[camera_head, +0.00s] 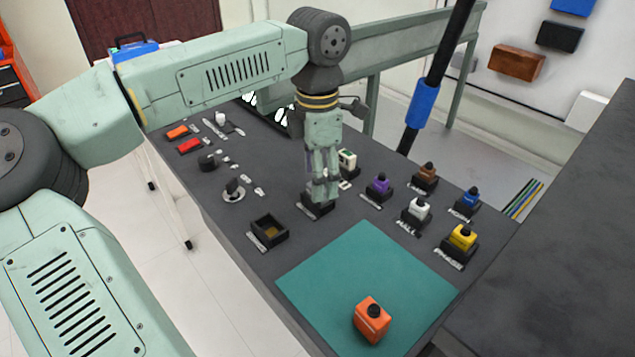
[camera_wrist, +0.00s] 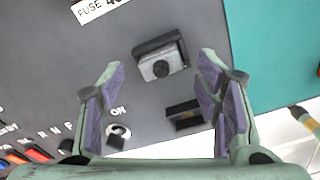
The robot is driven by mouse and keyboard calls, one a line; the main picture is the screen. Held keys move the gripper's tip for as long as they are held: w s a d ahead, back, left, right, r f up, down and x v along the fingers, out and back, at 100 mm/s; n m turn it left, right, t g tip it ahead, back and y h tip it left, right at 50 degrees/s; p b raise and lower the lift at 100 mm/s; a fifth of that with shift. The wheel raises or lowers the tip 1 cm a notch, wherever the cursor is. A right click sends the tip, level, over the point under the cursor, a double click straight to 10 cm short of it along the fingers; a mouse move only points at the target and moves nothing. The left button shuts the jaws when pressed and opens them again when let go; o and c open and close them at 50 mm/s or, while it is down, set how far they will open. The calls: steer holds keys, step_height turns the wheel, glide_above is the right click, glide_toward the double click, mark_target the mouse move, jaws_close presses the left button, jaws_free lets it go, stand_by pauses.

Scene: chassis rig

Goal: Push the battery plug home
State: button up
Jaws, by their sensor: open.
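My gripper (camera_head: 320,197) points down over this holder and hides most of the plug in the head view. In the wrist view my gripper (camera_wrist: 162,74) is open, with purple pads apart and nothing held. An orange plug (camera_head: 371,322) with a black knob stands on the teal mat (camera_head: 335,262).
An empty-looking black box (camera_head: 268,235) lies near the panel's front edge, beside a key switch (camera_head: 233,190). Purple (camera_head: 379,186), white (camera_head: 417,210), brown (camera_head: 425,173), blue (camera_head: 469,200) and yellow (camera_head: 462,238) plugs stand in holders to the right. The mat is mostly clear.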

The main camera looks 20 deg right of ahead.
step_height(320, 180, up, 10)
stand_by(0.3)
steer(key=shift+f, duration=0.15)
